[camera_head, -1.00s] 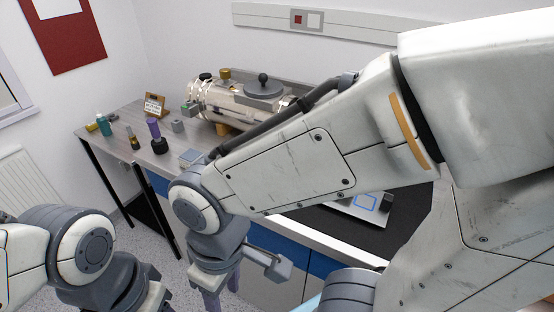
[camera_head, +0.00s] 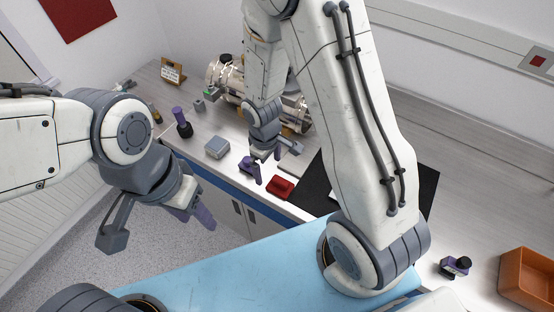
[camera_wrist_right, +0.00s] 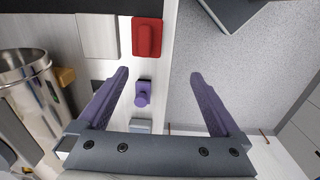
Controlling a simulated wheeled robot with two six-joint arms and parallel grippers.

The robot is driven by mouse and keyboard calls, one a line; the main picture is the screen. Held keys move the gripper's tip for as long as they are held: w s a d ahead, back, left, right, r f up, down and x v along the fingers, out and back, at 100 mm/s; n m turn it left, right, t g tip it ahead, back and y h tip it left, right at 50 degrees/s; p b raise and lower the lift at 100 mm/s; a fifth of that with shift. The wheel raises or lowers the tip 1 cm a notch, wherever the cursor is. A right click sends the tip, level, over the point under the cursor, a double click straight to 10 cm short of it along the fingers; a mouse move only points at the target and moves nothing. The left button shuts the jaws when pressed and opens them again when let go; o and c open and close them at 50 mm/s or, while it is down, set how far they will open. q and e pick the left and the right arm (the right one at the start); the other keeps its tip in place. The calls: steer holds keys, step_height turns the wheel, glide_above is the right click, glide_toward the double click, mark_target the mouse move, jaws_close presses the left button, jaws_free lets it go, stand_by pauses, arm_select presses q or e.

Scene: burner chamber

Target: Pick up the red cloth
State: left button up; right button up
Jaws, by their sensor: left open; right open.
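The red cloth (camera_head: 281,187) lies on the front edge of the bench, just left of the black mat. It also shows at the top of the right wrist view (camera_wrist_right: 147,38) as a red folded shape. My right gripper (camera_head: 267,166) is open and empty above the bench, a little left of and behind the cloth in the head view. In the right wrist view its purple fingers (camera_wrist_right: 160,75) are spread, with the cloth beyond the left fingertip and apart from it. My left gripper (camera_head: 198,214) is open and empty over the floor, in front of the bench.
A small purple-knobbed object (camera_wrist_right: 143,93) stands close to the cloth, near my right gripper. A grey box (camera_head: 217,147) and a dark bottle with a purple top (camera_head: 182,124) stand farther left. A metal chamber (camera_head: 226,75) is behind. An orange bin (camera_head: 528,278) is at right.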

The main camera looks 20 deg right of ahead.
mark_target(280, 180)
arm_select(q)
step_height(280, 180, up, 7)
steer(key=p, duration=0.4)
arm_select(e)
steer(key=d, duration=0.1)
steer(key=d+f, duration=0.2)
steer(key=d, duration=0.1)
steer(key=shift+d, duration=0.1)
steer(key=shift+f, duration=0.25)
step_height(280, 180, down, 5)
steer(key=b, duration=0.4)
steer(key=shift+b, duration=0.4)
steer(key=f+b, duration=0.2)
steer(key=f, duration=0.1)
steer(key=f+b, duration=0.1)
steer(key=shift+w+f, duration=0.2)
steer(key=shift+w, duration=0.2)
steer(key=shift+f+b, duration=0.5)
steer(key=shift+b, duration=0.05)
arm_select(q)
step_height(280, 180, down, 9)
steer(key=shift+f, duration=0.15)
steer(key=shift+s+d, duration=0.1)
arm_select(e)
steer(key=shift+r, duration=0.1)
steer(key=c, duration=1.2)
